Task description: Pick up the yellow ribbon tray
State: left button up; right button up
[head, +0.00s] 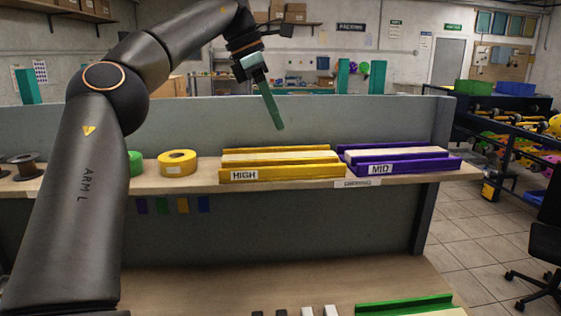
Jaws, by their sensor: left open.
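The yellow tray (295,172) lies on the shelf just right of the middle, with a "HIGH" label at the left of its front wall. A pale strip lies lengthwise between its yellow walls. My left gripper (278,126) is open and empty, with its teal fingers pointing down above the tray in the picture. The fingers overlap in this view, so the gap between them is hard to see. They appear apart from the tray. My right gripper is out of view.
A purple tray (410,166) labelled "MID" sits close to the right of the yellow one. A yellow roll (177,163) stands to its left, with a green roll (135,163) farther left. A grey panel (200,125) rises behind the shelf. A green tray (405,304) lies below.

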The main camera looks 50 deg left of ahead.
pick_arm(q)
send_over(296, 166)
jog(key=s+a, duration=0.1)
jog(key=s, duration=0.1)
notch_tip(296, 166, down, 6)
jog(key=shift+a+r, duration=0.1)
jog(key=shift+r, duration=0.1)
jog(key=x, duration=0.5)
jog(key=shift+w+a+f, duration=0.15)
jog(key=shift+a+f, duration=0.05)
jog(key=shift+f, duration=0.15)
grip_shut()
jog(key=shift+r, duration=0.1)
dwell(0.6)
